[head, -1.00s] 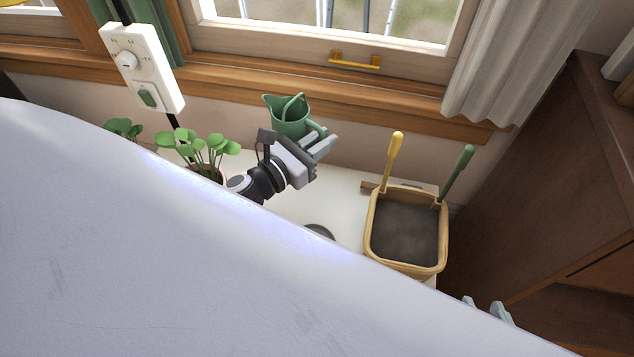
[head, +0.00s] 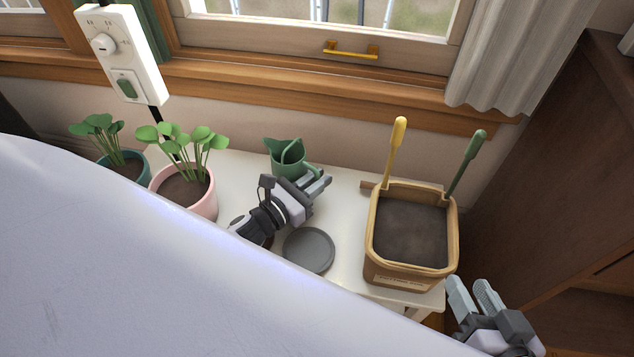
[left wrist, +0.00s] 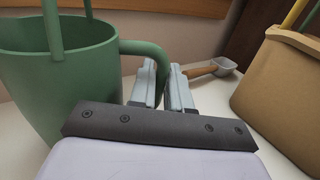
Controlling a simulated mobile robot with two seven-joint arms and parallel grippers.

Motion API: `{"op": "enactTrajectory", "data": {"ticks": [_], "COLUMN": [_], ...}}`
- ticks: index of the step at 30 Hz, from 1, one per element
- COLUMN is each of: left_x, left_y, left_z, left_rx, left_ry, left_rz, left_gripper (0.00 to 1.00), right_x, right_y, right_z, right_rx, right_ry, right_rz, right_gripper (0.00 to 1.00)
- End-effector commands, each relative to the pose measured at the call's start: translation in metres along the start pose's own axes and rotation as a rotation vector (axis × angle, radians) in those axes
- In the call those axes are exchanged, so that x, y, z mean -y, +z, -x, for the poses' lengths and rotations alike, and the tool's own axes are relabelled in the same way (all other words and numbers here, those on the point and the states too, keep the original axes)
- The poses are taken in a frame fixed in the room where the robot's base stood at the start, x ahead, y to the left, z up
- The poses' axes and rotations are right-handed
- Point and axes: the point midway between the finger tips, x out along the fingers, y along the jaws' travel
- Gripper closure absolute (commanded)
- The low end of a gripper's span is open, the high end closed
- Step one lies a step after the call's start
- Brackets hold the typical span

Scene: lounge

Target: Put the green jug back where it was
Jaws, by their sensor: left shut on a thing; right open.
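The green jug (head: 285,155) is upright at the back of the white table, near the wall under the window. It also shows large at the left of the left wrist view (left wrist: 60,85). My left gripper (head: 322,181) is shut on the jug's handle (left wrist: 163,60), the fingers on either side of it. The jug's base is hidden, so I cannot tell whether it touches the table. A grey round disc (head: 308,250) lies on the table in front of my left gripper, with nothing on it. My right gripper (head: 472,295) is open and empty beyond the table's right front corner.
A tan planter box (head: 412,270) with a yellow-handled and a green-handled tool stands right of the jug. A scoop (left wrist: 225,67) lies behind it. A pink pot (head: 205,205) and a teal pot (head: 137,168) with plants stand left. A pale surface blocks the lower left.

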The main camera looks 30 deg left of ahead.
Motion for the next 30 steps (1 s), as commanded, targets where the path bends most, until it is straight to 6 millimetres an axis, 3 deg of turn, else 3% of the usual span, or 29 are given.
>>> {"op": "enactTrajectory", "data": {"ticks": [9,10,12,24,30], "left_x": [0.000,0.000,0.000,0.000,0.000], "left_y": [-0.003,-0.003,-0.002,0.004,0.002], "left_z": [-0.001,0.000,0.000,0.000,0.035], "left_rx": [0.003,0.000,0.000,0.000,-0.004], "left_ry": [-0.001,0.000,0.000,0.000,0.001], "left_rz": [-0.002,0.000,0.000,0.000,0.000], "left_gripper": [1.00,0.73,0.57,0.57,0.57], "right_x": [0.002,0.002,0.002,0.002,-0.001], "right_y": [0.003,0.000,0.000,-0.007,-0.007], "right_z": [-0.003,-0.002,-0.002,0.001,0.004], "right_rx": [-0.004,-0.005,-0.004,-0.005,-0.004], "right_ry": [-0.014,-0.015,-0.014,-0.003,0.016], "right_rz": [-0.015,-0.014,-0.014,0.002,0.020], "right_gripper": [0.57,0.57,0.57,0.57,0.57]}}
